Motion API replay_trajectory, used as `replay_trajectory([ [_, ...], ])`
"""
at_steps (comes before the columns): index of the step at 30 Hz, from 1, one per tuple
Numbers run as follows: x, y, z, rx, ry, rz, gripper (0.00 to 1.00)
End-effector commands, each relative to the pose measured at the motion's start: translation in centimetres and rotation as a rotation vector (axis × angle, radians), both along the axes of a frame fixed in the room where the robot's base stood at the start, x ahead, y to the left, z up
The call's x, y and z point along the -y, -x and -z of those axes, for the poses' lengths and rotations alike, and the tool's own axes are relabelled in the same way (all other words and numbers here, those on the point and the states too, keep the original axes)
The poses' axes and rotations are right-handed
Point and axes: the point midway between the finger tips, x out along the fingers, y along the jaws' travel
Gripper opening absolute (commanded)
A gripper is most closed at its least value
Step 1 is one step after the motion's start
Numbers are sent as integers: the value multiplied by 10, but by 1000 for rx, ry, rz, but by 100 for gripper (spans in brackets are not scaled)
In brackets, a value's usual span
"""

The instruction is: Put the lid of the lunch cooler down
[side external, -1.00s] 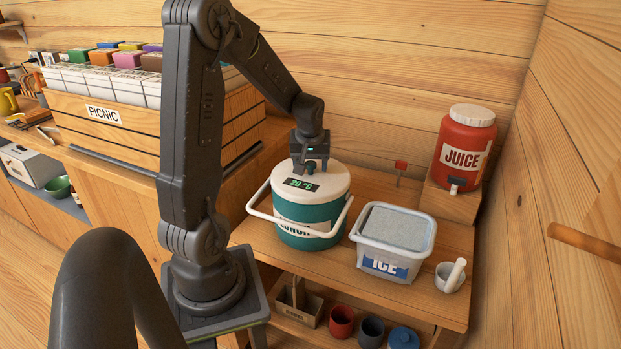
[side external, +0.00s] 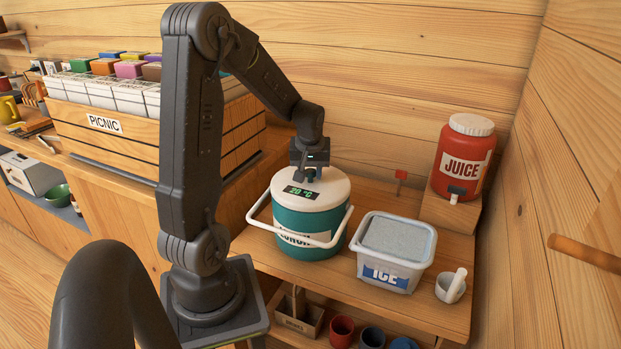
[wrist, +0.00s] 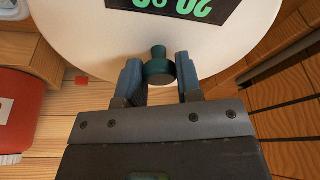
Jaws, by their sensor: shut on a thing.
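The lunch cooler (side external: 303,222) is a round teal tub with a white carrying handle across its LUNCH label. Its white lid (side external: 328,187) lies level on top, with a dark display reading 20 °C in green; I see no gap under the front rim. My gripper (side external: 309,173) points down at the back of the lid. The lid's far underside is hidden.
The ICE tub (side external: 388,277) stands right of the cooler, with a small white mortar (side external: 449,288) beyond it. The red JUICE jug (side external: 462,160) stands on a wooden block at the back right. The PICNIC crate (side external: 150,140) is at the left.

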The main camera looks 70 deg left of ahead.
Motion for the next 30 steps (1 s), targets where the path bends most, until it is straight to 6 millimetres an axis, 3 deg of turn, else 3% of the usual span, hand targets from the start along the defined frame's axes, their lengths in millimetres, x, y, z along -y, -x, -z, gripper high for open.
replay_trajectory([
  [9, -1, -1, -61, 6, -6, -1, 7],
  [17, -1, -1, -100, 4, -5, 0, 7],
  [23, -1, -1, -146, 6, -6, -1, 7],
  [30, -34, -33, -159, 0, -2, -1, 7],
])
